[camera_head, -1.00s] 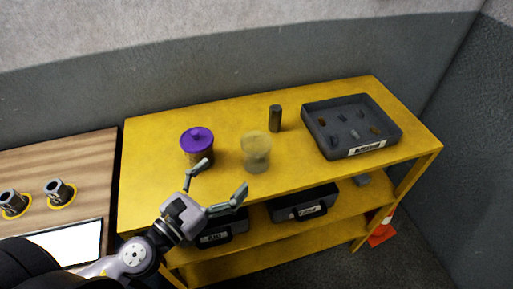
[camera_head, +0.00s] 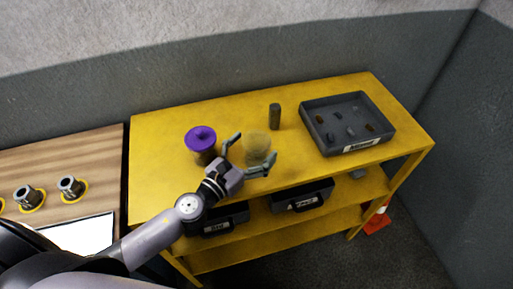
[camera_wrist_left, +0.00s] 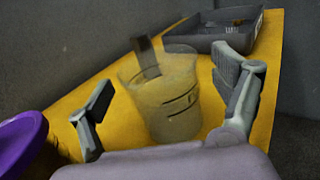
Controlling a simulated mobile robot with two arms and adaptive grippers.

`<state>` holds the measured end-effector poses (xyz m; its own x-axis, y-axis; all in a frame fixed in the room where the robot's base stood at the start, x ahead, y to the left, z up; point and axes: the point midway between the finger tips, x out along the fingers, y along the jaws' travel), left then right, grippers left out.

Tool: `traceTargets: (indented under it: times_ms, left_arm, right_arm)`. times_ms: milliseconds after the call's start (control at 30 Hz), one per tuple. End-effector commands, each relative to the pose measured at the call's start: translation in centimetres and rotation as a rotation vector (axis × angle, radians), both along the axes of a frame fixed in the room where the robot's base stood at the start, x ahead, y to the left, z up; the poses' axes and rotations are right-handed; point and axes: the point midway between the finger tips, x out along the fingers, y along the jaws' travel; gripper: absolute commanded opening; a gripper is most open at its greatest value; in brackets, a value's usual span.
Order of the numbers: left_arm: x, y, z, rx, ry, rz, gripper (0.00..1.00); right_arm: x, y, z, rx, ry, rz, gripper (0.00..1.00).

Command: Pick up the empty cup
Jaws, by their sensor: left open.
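The empty cup (camera_head: 257,146) is clear and see-through and stands upright on the yellow shelf top (camera_head: 180,116). In the left wrist view the cup (camera_wrist_left: 166,98) is in the middle, beyond and between the two fingers, with dark marks on its side. My left gripper (camera_head: 249,156) is open, its fingers spread on either side of the cup's near side. In the left wrist view the left gripper (camera_wrist_left: 168,112) shows a gap between each finger and the cup. My right gripper is not in view.
A purple-lidded container (camera_head: 201,138) stands close left of the left gripper. A grey tray (camera_head: 348,148) with several small parts is to the right. Black cases (camera_head: 302,196) sit on the lower shelf.

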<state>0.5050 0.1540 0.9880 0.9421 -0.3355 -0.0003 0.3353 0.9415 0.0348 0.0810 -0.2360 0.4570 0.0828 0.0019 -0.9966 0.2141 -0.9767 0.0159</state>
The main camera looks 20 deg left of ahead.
Motion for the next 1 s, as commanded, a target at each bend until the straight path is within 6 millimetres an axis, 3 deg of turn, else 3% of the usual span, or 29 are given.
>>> traceTargets:
  times_ms: [100, 367, 1000]
  left_arm:
    - [0.95, -0.34, 0.15, -0.001, 0.000, 0.000, 0.86]
    - [1.07, -0.42, 0.00, -0.001, 0.000, -0.001, 0.86]
    - [1.05, -0.39, 0.01, 0.000, 0.000, -0.001, 0.43]
  right_arm:
    - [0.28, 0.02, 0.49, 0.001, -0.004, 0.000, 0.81]
    - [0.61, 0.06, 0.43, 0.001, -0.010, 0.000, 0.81]
    - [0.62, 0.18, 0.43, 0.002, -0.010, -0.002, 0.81]
